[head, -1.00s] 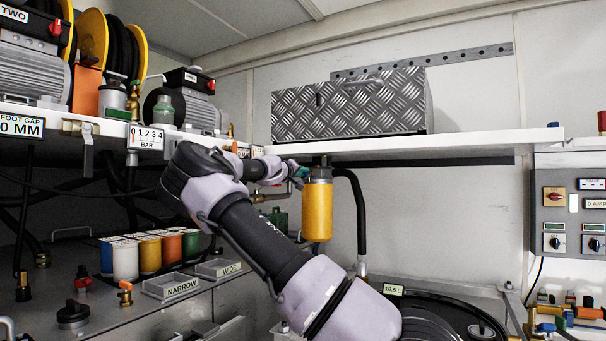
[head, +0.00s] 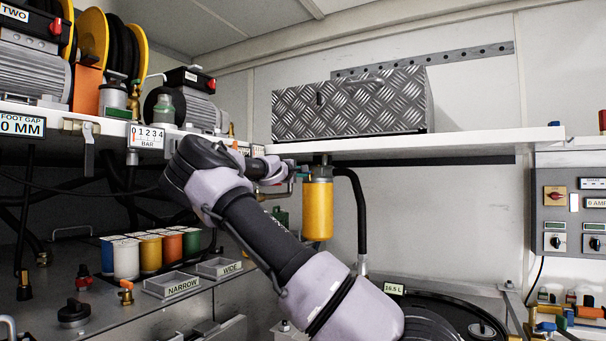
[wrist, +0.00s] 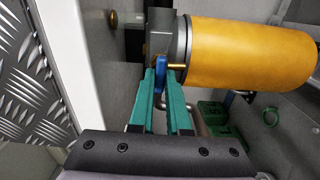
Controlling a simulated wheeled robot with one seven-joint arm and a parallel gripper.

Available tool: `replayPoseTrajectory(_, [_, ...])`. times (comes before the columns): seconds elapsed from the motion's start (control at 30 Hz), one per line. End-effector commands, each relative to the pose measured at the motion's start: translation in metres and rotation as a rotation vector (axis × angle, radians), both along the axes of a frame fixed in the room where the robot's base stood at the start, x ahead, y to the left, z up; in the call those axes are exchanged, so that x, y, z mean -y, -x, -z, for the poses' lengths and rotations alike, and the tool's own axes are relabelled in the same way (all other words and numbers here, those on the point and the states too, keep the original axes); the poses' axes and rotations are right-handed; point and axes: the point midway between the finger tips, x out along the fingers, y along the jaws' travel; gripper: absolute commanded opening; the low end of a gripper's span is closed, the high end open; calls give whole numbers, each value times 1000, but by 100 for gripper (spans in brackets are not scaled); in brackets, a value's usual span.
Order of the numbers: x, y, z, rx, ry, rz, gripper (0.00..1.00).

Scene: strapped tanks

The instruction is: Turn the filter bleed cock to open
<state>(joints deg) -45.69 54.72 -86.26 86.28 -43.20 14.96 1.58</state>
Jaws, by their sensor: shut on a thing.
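The filter is a yellow canister (head: 318,210) hanging under the white shelf; in the wrist view its yellow body (wrist: 250,52) lies sideways, with a grey head (wrist: 163,35) at its left end. The bleed cock's blue lever (wrist: 160,75) shows beside that head, next to a small brass stub (wrist: 178,66). My gripper (wrist: 166,82) has green fingers, one on each side of the blue lever, and is shut on it. In the head view my arm hides most of the grip, and the lever's angle is hard to tell there.
The white shelf (head: 440,141) with a chequer-plate box (head: 350,104) sits just above my gripper. A black hose (head: 358,215) hangs right of the filter. Several coloured filter cups (head: 126,259) and labelled trays (head: 172,285) stand on the bench at lower left.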

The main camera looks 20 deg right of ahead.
Motion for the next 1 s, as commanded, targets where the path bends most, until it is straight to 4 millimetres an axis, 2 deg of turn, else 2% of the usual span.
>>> replayPoseTrajectory(0.6, [0, 0, 2, -32, 21, 1, 0])
replayPoseTrajectory(0.63, [0, 0, 2, -32, 21, 1, 26])
replayPoseTrajectory(0.67, [0, 0, 2, -31, 22, 1, 38])
replayPoseTrajectory(0.7, [0, 0, 2, -31, 22, 1, 45])
replayPoseTrajectory(1.0, [-1, 0, 1, -30, 22, 0, 45])
